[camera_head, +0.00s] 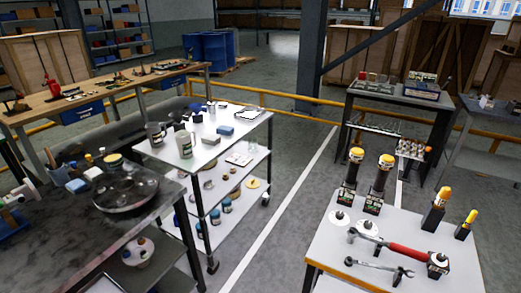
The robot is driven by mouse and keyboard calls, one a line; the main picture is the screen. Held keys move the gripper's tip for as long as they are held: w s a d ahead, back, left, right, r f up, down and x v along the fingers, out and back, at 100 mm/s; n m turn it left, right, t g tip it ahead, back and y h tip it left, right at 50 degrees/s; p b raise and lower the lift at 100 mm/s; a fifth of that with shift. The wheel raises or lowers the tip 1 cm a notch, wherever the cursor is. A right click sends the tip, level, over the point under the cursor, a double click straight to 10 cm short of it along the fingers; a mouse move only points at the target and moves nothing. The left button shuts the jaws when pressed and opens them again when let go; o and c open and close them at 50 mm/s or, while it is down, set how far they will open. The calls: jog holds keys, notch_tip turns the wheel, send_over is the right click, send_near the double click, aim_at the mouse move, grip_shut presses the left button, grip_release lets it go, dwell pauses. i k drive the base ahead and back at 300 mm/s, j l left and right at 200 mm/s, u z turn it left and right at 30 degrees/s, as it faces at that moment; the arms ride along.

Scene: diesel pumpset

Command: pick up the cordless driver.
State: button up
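I cannot single out the cordless driver with certainty at this size. On the white-topped table (330,250) at the lower right stand two tall black tools with yellow tops (351,178) (380,180). A shorter black tool with an orange-yellow top (435,211) and a smaller yellow-handled one (466,224) stand upright to their right. My gripper is not in view.
A red-handled wrench (400,251) and a plain wrench (375,266) lie on the same table. A white cart (240,125) with bottles stands mid-left. A dark bench (65,235) holds a round dark tray (125,190). Floor between cart and table is clear.

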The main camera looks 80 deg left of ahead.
aim_at(356, 156)
jog(key=u, duration=1.45)
